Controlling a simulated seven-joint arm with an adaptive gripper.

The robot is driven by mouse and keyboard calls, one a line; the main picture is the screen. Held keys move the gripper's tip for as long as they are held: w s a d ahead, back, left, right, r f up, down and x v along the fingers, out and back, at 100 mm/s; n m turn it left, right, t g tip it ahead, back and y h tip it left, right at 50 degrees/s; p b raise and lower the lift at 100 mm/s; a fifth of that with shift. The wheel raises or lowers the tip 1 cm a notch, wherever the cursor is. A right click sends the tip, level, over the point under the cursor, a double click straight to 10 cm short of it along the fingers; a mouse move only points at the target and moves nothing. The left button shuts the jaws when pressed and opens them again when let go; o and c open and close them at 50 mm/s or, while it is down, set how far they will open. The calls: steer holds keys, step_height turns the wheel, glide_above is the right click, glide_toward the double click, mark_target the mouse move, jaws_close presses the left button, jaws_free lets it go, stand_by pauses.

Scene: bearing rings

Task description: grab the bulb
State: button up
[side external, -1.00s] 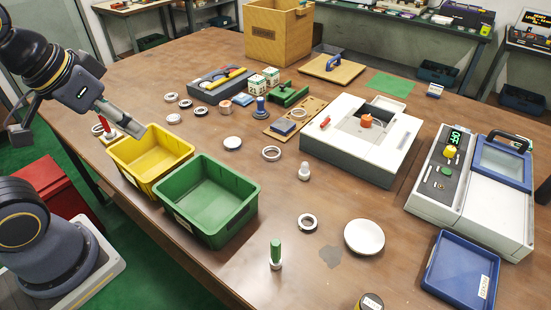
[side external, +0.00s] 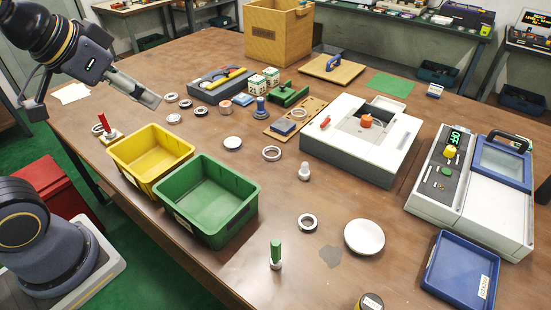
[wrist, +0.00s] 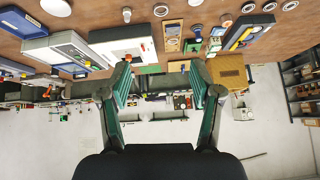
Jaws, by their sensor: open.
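The bulb (side external: 304,171) is a small white rounded piece standing on the table in front of the white machine in the side view. My gripper (side external: 148,97) is high at the upper left of the side view, above and behind the yellow bin, well apart from the bulb. In the wrist view my gripper (wrist: 161,78) has its two fingers spread with nothing between them.
A yellow bin (side external: 117,153) and a green bin (side external: 165,188) stand at the table's left edge. The white machine (side external: 340,155) is behind the bulb. A ring (side external: 307,223), a white dish (side external: 364,237) and a green-handled piece (side external: 275,252) lie nearer. Bare table surrounds the bulb.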

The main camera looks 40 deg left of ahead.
steer(key=w+d+r+m, duration=0.1)
steer(key=w+d+r, duration=0.15)
steer(key=w, duration=0.65)
steer(key=m+g+h, duration=0.2)
steer(key=m, duration=0.1)
glide_above(303, 165)
steer(key=s+a, duration=0.4)
steer(key=s, duration=0.1)
step_height(303, 165, down, 16)
steer(key=shift+g, duration=0.7)
steer(key=s+x, duration=0.1)
steer(key=x, duration=1.1)
steer(key=s+f+x, duration=0.1)
steer(key=x, duration=0.5)
steer(key=shift+s+f, duration=0.2)
steer(key=shift+f, duration=0.2)
steer(key=x, duration=0.5)
steer(key=shift+w+d+f, duration=0.2)
steer(key=shift+d, duration=0.15)
